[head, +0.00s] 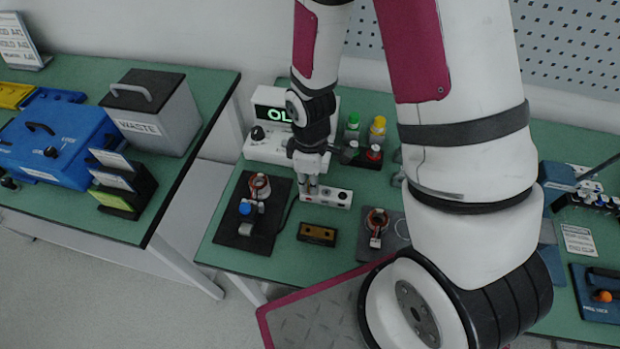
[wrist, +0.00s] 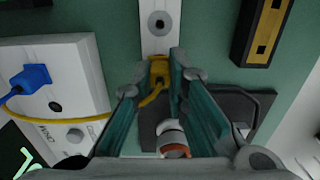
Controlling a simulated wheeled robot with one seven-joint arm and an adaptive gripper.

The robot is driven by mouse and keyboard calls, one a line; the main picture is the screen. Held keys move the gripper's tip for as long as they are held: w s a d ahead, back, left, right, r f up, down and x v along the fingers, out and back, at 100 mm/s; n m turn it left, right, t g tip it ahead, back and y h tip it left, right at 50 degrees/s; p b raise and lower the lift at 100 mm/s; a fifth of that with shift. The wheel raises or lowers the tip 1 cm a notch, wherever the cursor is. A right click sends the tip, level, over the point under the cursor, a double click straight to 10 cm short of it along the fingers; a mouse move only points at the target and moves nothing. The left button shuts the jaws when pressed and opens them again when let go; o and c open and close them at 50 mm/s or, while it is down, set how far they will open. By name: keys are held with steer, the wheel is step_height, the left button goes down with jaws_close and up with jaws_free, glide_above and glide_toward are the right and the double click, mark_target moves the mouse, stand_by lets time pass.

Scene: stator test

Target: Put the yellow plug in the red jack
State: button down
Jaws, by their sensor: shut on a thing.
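My gripper (wrist: 172,66) is shut on the yellow plug (wrist: 158,70), over the near end of a white strip (wrist: 157,45). I cannot tell whether the plug is seated in the strip or just above it. A yellow cable (wrist: 152,98) runs from the plug towards the left. The strip has a dark round socket (wrist: 159,22) beyond the plug. In the head view my gripper (head: 311,188) points down at the left end of the strip (head: 330,200). I cannot make out a clearly red jack; part of the strip is hidden by my gripper.
A white tester (wrist: 80,75) holds a blue plug (wrist: 32,77) beside an open dark socket (wrist: 55,106). A stator (wrist: 173,135) sits on a dark plate near my fingers. A black-and-yellow block (head: 317,234) and another stator (head: 377,222) stand nearby on the green bench.

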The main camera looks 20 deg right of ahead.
steer(key=shift+f, duration=0.2)
steer(key=c, duration=1.5)
jaws_free()
step_height(320, 180, up, 12)
steer(key=shift+r, duration=0.1)
